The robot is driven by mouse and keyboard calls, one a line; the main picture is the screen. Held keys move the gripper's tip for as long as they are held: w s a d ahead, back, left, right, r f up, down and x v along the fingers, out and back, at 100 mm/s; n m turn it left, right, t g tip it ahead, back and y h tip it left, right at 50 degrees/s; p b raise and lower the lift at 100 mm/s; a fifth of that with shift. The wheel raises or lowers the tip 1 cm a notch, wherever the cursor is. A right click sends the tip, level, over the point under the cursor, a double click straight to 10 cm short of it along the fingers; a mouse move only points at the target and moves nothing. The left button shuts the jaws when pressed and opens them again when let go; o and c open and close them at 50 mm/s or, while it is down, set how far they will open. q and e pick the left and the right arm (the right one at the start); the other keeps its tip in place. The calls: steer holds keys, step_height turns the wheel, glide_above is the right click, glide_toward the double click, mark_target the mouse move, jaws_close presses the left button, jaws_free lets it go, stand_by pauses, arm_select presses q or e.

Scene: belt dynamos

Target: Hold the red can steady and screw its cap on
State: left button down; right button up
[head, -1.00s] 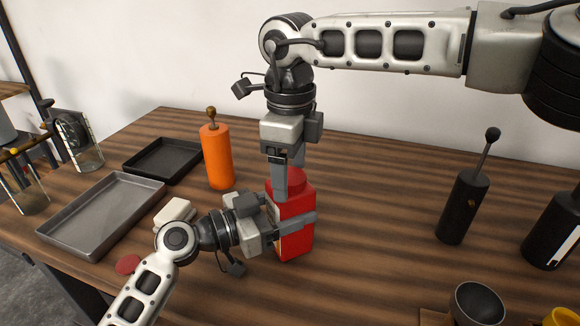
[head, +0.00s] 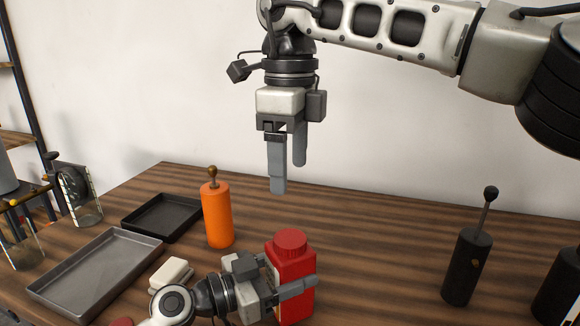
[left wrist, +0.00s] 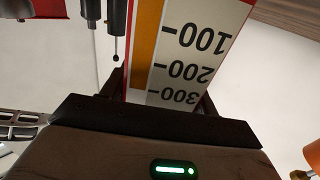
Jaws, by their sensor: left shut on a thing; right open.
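The red can (head: 295,262) stands upright on the wooden table. A round red ridged cap (head: 291,241) sits level on its top; how tight it is cannot be seen. My left gripper (head: 288,289) is shut around the can's body from the left. In the left wrist view, the can's side (left wrist: 200,45) fills the space between the fingers, with a printed scale and an orange strip. My right gripper (head: 289,175) is open and empty, pointing down above the cap and apart from it.
An orange bottle (head: 217,215) stands behind and left of the can. A grey tray (head: 95,275), a black tray (head: 162,217) and a white block (head: 171,272) lie at the left. A black bottle (head: 467,265) stands at the right. The table between it and the can is clear.

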arm_select(q)
steer(key=shift+c, duration=1.6)
jaws_free()
steer(key=shift+s+a+f, duration=0.1)
steer(key=shift+s+a, duration=0.1)
steer(key=shift+a, duration=0.25)
steer(key=b+v, duration=0.5)
steer(key=v, duration=0.8)
steer(key=shift+s+a, duration=0.15)
steer(key=shift+a, duration=0.15)
arm_select(e)
glide_above(290, 238)
step_height(290, 238, down, 5)
steer(key=shift+f, duration=0.2)
arm_select(q)
steer(key=shift+s+a+b, duration=0.3)
steer(key=shift+s+a, duration=0.05)
steer(key=shift+a, duration=0.2)
arm_select(e)
steer(key=shift+f, duration=0.1)
